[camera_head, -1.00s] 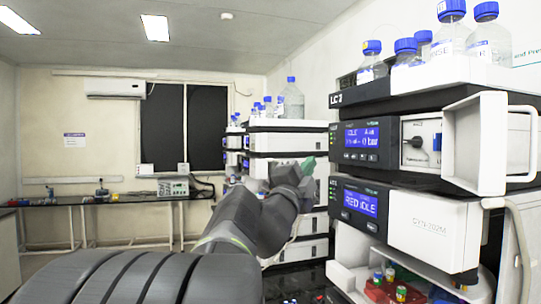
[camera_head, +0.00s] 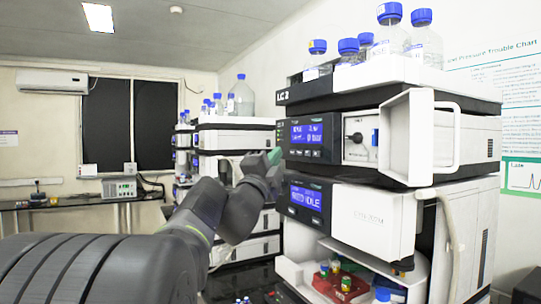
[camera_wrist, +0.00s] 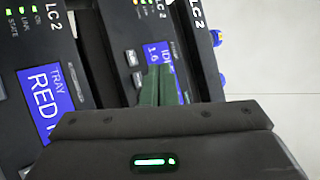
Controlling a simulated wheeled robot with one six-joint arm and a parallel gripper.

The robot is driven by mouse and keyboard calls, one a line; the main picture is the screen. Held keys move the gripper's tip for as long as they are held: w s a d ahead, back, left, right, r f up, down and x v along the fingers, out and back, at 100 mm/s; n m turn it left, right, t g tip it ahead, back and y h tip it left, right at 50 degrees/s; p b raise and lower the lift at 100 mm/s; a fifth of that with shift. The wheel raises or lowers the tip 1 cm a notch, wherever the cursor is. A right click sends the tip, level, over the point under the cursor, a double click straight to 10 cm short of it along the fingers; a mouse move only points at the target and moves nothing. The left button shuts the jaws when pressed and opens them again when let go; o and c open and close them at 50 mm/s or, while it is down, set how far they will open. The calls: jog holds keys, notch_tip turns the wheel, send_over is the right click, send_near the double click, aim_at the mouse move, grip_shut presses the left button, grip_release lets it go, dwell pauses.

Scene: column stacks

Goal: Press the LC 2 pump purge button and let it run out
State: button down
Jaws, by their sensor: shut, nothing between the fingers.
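The LC 2 stack stands at the right in the head view. Its pump module (camera_head: 308,140) has a blue display and a row of small buttons under it; I cannot tell which one is purge. In the wrist view the pump panel (camera_wrist: 133,58) shows with its lit display partly hidden. My gripper (camera_head: 273,156) is at the left front edge of the pump module, its green fingertips shut and empty. The green fingers (camera_wrist: 158,86) also show in the wrist view, in front of the pump display. I cannot tell whether they touch the panel.
Below the pump is the autosampler (camera_head: 306,197) with a tray display. Blue-capped bottles (camera_head: 391,32) stand on top of the stack. An open white door (camera_head: 420,138) juts out at the right. A second stack (camera_head: 235,133) stands behind my arm.

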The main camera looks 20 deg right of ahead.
aim_at(298, 146)
jog(key=shift+w+d+b, duration=0.15)
jog(key=shift+d+b, duration=0.3)
jog(key=shift+d, duration=1.3)
jog(key=shift+d, duration=0.15)
dwell(0.6)
jog(key=shift+d, duration=0.25)
jog(key=shift+d+b, duration=0.4)
jog(key=shift+b, duration=0.05)
dwell(0.6)
jog(key=shift+a, duration=0.8)
jog(key=shift+s+a+p, duration=0.15)
jog(key=shift+a+p, duration=0.1)
jog(key=shift+a, duration=1)
jog(key=shift+s+a+p, duration=0.1)
jog(key=shift+a+p, duration=0.1)
jog(key=shift+a, duration=1.05)
